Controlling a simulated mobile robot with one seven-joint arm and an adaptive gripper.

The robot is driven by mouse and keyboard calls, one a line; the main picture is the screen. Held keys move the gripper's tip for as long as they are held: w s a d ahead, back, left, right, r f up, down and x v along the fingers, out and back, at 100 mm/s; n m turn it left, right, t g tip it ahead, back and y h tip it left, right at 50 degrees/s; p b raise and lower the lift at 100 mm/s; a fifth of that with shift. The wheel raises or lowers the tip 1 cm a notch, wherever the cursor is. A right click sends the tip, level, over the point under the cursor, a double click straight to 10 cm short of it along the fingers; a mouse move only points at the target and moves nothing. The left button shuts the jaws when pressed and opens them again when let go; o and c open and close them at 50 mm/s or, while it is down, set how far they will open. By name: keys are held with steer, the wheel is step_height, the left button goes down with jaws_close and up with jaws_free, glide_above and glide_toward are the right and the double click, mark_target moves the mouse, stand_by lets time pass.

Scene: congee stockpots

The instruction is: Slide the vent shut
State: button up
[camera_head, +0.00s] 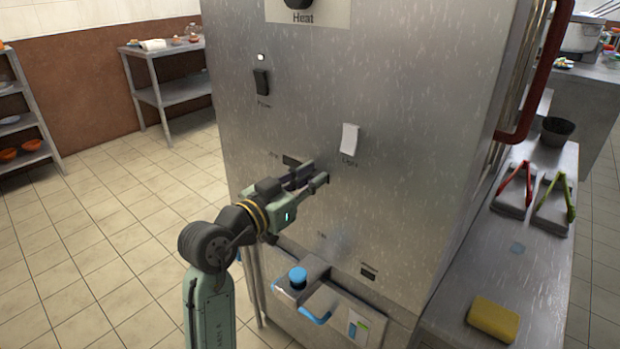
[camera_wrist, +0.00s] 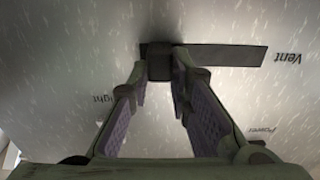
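The vent slider is a dark block-shaped knob (camera_wrist: 158,62) on a dark horizontal slot (camera_wrist: 232,55) in the steel front panel. In the wrist view the knob is at the left end of the visible slot, and the "Vent" label (camera_wrist: 288,58) reads upside down at the right. In the head view part of the slot (camera_head: 291,160) shows just above my gripper (camera_head: 308,177); the knob is hidden there by the fingers. In the wrist view my gripper (camera_wrist: 160,78) has one fingertip against each side of the knob, with no clear gap.
The panel also has a black power switch (camera_head: 261,82) and a white light switch (camera_head: 349,139). A bracket with a blue knob (camera_head: 297,276) sticks out below my gripper. A counter with tongs (camera_head: 516,187) and a yellow sponge (camera_head: 493,320) stands right. Floor at left is clear.

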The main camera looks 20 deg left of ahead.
mark_target(287, 156)
jaws_close()
stand_by(0.3)
steer(key=w+a, duration=0.1)
steer(key=a, duration=0.1)
steer(key=w+a+b, duration=0.1)
steer(key=a, duration=0.2)
steer(key=w+a+b, duration=0.1)
steer(key=a, duration=0.2)
steer(key=shift+a, duration=0.15)
steer(key=shift+w+a, duration=0.1)
steer(key=shift+a, duration=0.2)
steer(key=shift+o, duration=2)
jaws_free()
steer(key=shift+a, duration=0.1)
steer(key=shift+o, duration=0.8)
